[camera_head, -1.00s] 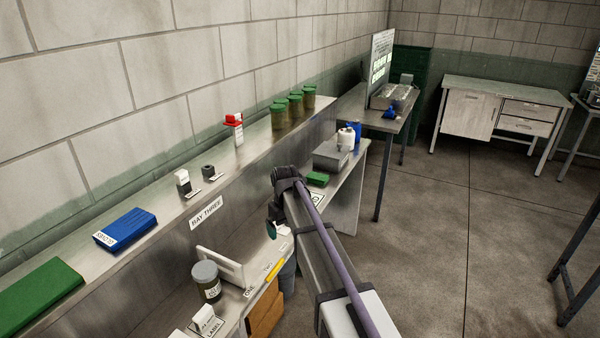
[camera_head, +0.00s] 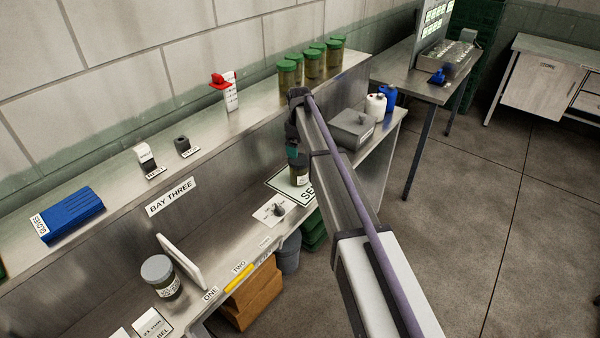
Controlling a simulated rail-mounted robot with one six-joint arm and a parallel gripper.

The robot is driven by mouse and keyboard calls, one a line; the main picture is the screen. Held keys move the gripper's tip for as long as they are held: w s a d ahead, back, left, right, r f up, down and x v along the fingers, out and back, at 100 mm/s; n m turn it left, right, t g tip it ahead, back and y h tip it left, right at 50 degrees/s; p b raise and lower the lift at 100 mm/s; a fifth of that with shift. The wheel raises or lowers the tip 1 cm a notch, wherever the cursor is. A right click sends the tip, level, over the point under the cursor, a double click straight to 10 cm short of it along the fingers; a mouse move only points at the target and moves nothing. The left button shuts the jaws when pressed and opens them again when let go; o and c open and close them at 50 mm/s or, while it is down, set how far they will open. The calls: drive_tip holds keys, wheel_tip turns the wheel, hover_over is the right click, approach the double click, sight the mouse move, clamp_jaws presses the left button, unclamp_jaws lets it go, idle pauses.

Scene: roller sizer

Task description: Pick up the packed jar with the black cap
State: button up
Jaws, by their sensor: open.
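A jar with a dark cap (camera_head: 299,174) stands upright on the bench by a white sign reading "SE...". Its cap is partly covered by my gripper, so I cannot be sure the cap is black. My gripper (camera_head: 292,150) is open, at or just above this jar's top in the picture; I cannot tell whether they touch. A second jar with a grey cap and white label (camera_head: 165,285) stands further left on the bench, near the "ONE" marking, beside an upright white plate (camera_head: 181,262).
Several green-lidded jars (camera_head: 312,66), a red-topped white item (camera_head: 231,97) and a blue box (camera_head: 72,214) are on the upper shelf. A grey box (camera_head: 352,128) and white bottle (camera_head: 375,107) stand beyond my arm. A flat card with a small grey piece (camera_head: 278,209) lies in front.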

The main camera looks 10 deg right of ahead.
sight(299, 159)
wheel_tip(299, 159, down, 4)
drive_tip(key=b, duration=0.3)
drive_tip(key=shift+a+f, duration=0.15)
drive_tip(key=shift+f, duration=0.05)
wheel_tip(299, 159, down, 5)
drive_tip(key=b, duration=0.5)
drive_tip(key=shift+w+f, duration=0.1)
drive_tip(key=shift+f, duration=0.1)
drive_tip(key=shift+r, duration=0.2)
drive_tip(key=c, duration=1)
wheel_tip(299, 159, up, 10)
drive_tip(key=p, duration=1)
drive_tip(key=shift+r, duration=0.15)
